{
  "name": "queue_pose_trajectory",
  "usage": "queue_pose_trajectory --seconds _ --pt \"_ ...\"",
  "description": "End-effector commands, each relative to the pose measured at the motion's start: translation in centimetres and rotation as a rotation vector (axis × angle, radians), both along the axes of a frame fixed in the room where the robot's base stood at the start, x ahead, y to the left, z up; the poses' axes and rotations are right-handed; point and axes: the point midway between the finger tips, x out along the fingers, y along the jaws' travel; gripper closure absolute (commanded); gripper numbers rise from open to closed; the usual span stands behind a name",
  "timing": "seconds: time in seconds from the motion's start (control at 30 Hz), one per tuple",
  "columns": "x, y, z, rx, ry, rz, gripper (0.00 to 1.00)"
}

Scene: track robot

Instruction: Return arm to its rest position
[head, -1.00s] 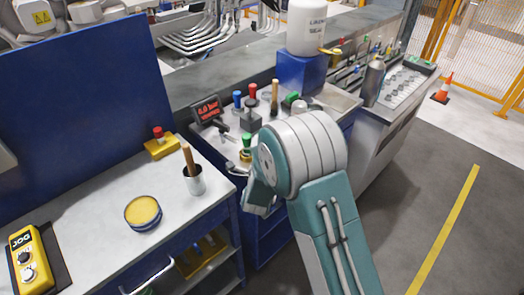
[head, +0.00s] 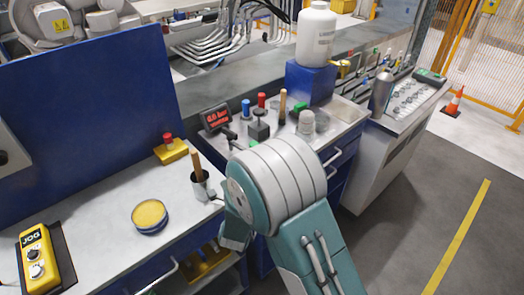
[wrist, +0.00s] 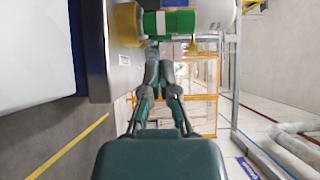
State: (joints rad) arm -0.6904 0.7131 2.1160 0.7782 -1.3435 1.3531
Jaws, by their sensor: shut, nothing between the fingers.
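My arm (head: 275,185), teal and white, is bent in front of the bench in the head view. Its rounded joint covers part of the bench edge, and the gripper's fingers cannot be made out there. In the wrist view my gripper (wrist: 160,68) shows two dark fingers close together, shut with nothing held. A green and yellow banded cylinder (wrist: 168,23) shows beyond the fingertips, and I cannot tell how far off it is.
The left bench holds a yellow tin (head: 150,215), a cup with a wooden handle (head: 200,185), a yellow JOG box (head: 36,258) and a red button on a yellow base (head: 170,150). A white bottle (head: 316,35) stands behind. Open floor (head: 410,195) lies right.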

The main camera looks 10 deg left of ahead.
Motion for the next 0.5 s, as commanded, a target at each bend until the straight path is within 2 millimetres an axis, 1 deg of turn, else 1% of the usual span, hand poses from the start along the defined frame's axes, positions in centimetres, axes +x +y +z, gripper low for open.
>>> queue_pose_trajectory --seconds 0.13,0.23,0.37,0.5 --pt "0.0 0.1 0.0 -0.002 0.001 0.001 1.00" --pt "0.4 -0.3 0.8 -0.012 0.021 0.008 1.00" --pt "1.3 -1.4 3.3 -0.059 0.094 0.050 1.00" --pt "1.6 -3.2 6.4 -0.154 0.195 0.128 1.00"
